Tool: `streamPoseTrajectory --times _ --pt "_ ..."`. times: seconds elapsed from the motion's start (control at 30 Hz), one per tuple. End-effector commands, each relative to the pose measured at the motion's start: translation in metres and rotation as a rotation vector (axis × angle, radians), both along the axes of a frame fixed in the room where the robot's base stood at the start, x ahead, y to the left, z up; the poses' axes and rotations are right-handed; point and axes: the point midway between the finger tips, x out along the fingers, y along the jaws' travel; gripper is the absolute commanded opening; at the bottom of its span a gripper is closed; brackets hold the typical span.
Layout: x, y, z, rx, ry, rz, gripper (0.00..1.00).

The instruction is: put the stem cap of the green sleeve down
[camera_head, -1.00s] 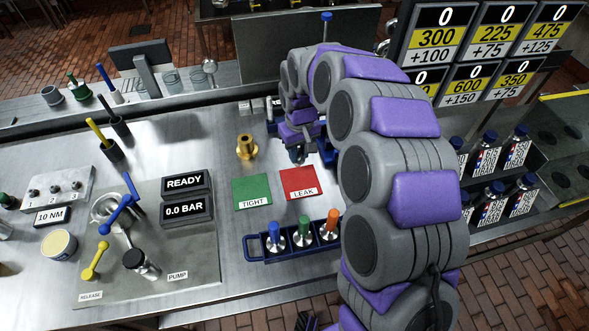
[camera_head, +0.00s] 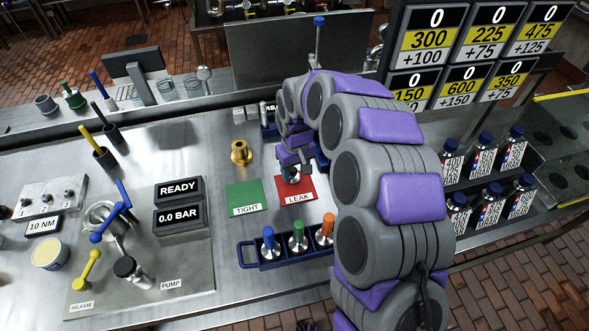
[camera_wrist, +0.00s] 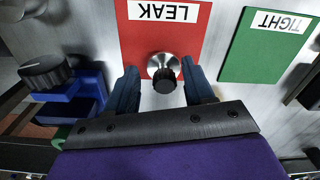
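A small silver cap with a black knurled top (camera_wrist: 164,72) is at the edge of the red LEAK card (camera_wrist: 150,35) in the wrist view. My gripper (camera_wrist: 162,88) has one finger on each side of it, with a narrow gap visible at the left finger, so it looks open around the cap. In the head view my gripper (camera_head: 291,172) is low over the red LEAK card (camera_head: 297,196), and the arm partly hides the cap. A green-topped piece (camera_head: 298,236) stands in the blue rack (camera_head: 278,262) between a blue and an orange one.
The green TIGHT card (camera_head: 244,197) lies left of the red card. A brass fitting (camera_head: 240,152) stands behind it. A blue holder (camera_wrist: 88,85) and a black knob (camera_wrist: 45,68) are close on the left in the wrist view. READY and pressure displays (camera_head: 179,203) stand further left.

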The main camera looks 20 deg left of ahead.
Motion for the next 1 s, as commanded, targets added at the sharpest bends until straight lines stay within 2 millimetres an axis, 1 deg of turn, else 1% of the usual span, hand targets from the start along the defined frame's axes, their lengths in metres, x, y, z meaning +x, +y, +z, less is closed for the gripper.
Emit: streamPoseTrajectory --times 0.2,0.27,0.33,0.47,0.7,0.8,0.9,1.0 --pt "0.0 0.001 0.0 -0.002 0.001 0.0 0.52" --pt "0.0 0.002 0.003 -0.002 0.001 0.0 0.52" --pt "0.0 0.002 0.01 -0.001 0.0 -0.001 0.52" --pt "0.001 0.001 0.032 0.001 -0.004 -0.001 0.52" --pt "0.001 0.0 0.082 0.001 -0.004 -0.001 0.52" --pt "0.001 0.0 0.098 0.001 -0.002 -0.001 0.52" --pt "0.0 0.0 0.109 -0.003 0.0 0.0 0.52" --pt "0.0 0.0 0.116 -0.001 0.0 0.0 0.52"
